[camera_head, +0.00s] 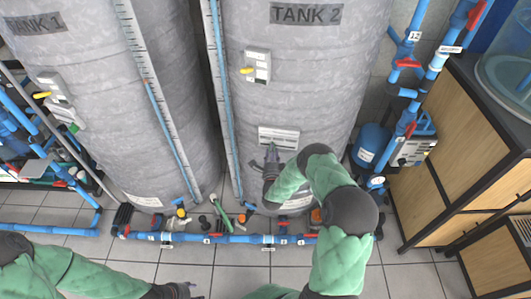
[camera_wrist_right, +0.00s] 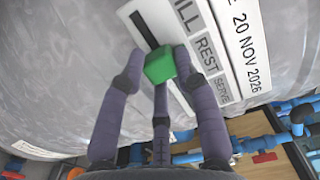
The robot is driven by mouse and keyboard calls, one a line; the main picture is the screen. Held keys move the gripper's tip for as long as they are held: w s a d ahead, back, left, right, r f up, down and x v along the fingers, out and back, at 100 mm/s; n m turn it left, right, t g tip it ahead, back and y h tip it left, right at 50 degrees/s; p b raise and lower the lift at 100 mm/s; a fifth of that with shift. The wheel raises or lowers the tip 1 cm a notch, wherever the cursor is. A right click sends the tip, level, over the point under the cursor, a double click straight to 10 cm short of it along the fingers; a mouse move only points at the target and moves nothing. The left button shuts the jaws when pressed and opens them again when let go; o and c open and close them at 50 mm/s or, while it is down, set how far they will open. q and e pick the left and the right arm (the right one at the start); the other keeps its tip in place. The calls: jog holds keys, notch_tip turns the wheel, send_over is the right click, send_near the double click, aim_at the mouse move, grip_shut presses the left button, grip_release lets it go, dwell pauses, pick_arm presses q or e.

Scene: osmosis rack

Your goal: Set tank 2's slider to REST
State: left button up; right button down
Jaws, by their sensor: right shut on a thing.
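Tank 2 (camera_head: 290,100) is a large grey cylinder, and its white slider plate (camera_head: 279,135) is low on its front. In the right wrist view the green slider knob (camera_wrist_right: 160,67) sits in a dark slot (camera_wrist_right: 144,29), roughly level with the word REST (camera_wrist_right: 208,52), between FILL and SERVE. My right gripper (camera_wrist_right: 158,80) is shut on this knob, its fingers on either side. In the head view my right gripper (camera_head: 271,153) is at the plate's lower edge, hiding the knob. My left gripper (camera_head: 183,290) is low at the bottom edge, its jaws unclear.
Tank 1 (camera_head: 150,90) stands to the left. A switch box (camera_head: 257,66) with a yellow lever is above the plate. Blue pipes (camera_head: 225,238) run along the floor below. A wooden cabinet (camera_head: 450,160) stands at the right.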

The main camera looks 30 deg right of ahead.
jog(key=shift+s+d+r, duration=0.1)
jog(key=shift+s+d, duration=0.65)
jog(key=shift+d, duration=0.2)
jog(key=c, duration=0.9)
grip_release()
jog(key=shift+a, duration=0.1)
jog(key=v, duration=1.2)
